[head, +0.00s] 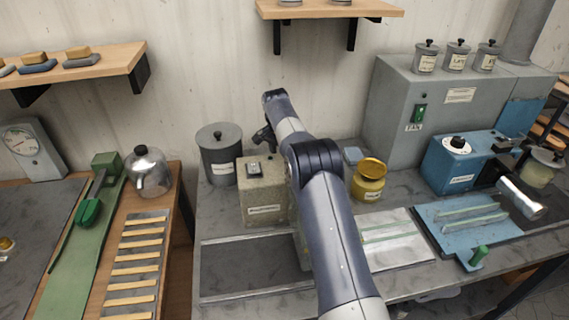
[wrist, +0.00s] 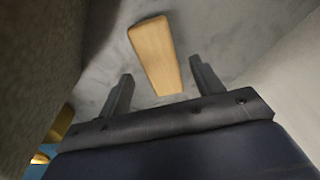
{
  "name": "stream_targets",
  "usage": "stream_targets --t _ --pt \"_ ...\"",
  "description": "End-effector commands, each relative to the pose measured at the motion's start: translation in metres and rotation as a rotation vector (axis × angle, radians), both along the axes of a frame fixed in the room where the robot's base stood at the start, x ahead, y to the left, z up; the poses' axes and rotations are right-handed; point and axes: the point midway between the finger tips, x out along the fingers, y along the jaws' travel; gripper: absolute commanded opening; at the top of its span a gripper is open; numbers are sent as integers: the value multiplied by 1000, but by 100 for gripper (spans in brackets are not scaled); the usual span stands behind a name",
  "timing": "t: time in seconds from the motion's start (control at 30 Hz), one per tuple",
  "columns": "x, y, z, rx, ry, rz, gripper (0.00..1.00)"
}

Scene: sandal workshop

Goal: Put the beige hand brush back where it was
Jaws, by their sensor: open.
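A long beige wooden piece, which looks like the beige hand brush (wrist: 155,55), lies on the grey marbled surface in the wrist view. My gripper (wrist: 161,68) is open and empty, with one finger on either side of the near part of the piece. I cannot tell how far above it the fingers are. In the head view my gripper (head: 265,138) shows only partly, as a dark shape beside my arm, behind the speckled box. The brush is hidden in that view.
The speckled box (head: 262,203) and a grey lidded canister (head: 219,160) stand close to my gripper, with a yellow jar (head: 369,182) to the right. The wooden wall shelf (head: 110,59) at upper left holds several brush-like blocks. A large grey cabinet (head: 392,100) stands right.

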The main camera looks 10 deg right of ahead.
Motion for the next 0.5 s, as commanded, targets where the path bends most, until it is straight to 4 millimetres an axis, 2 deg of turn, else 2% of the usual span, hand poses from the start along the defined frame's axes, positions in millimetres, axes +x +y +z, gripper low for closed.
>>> stream_targets --t 0.1,0.3,0.5 --pt "-2 3 28 0 -4 1 62" --pt "-5 8 64 0 -1 0 62" --pt "-6 9 79 0 0 0 62"
